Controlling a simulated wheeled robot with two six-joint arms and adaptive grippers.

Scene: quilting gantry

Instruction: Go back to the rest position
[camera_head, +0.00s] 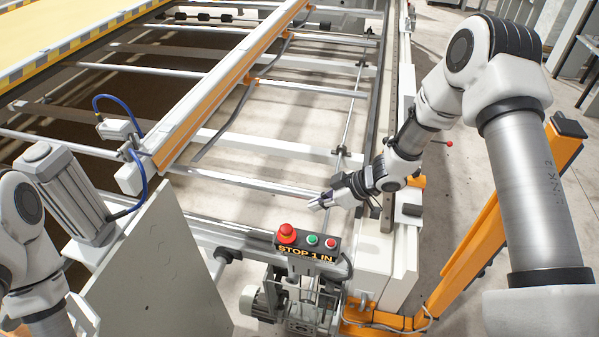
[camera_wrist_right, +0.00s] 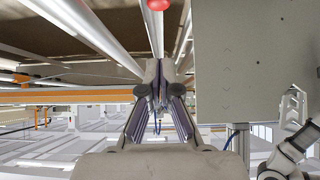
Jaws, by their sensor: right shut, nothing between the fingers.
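My right gripper (camera_head: 320,201) reaches in from the right, over the gantry's near right corner. It is shut and empty, above and behind the control box (camera_head: 308,251). The box has a red mushroom button (camera_head: 287,233), a green button and a smaller red one; its label reads "STOP 1 IN". In the right wrist view the shut fingers (camera_wrist_right: 159,100) point away from the camera with nothing between them. A red round thing (camera_wrist_right: 158,5) shows at that view's top edge. My left arm shows at the lower left of the head view; its gripper is out of view.
The orange-edged rail (camera_head: 218,87) crosses the frame with blue hoses and a grey motor (camera_head: 66,192) at its near end. A grey panel (camera_head: 155,270) stands at the front left. An orange post (camera_head: 500,235) stands on the right. Bare floor shows beyond the gantry's right side.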

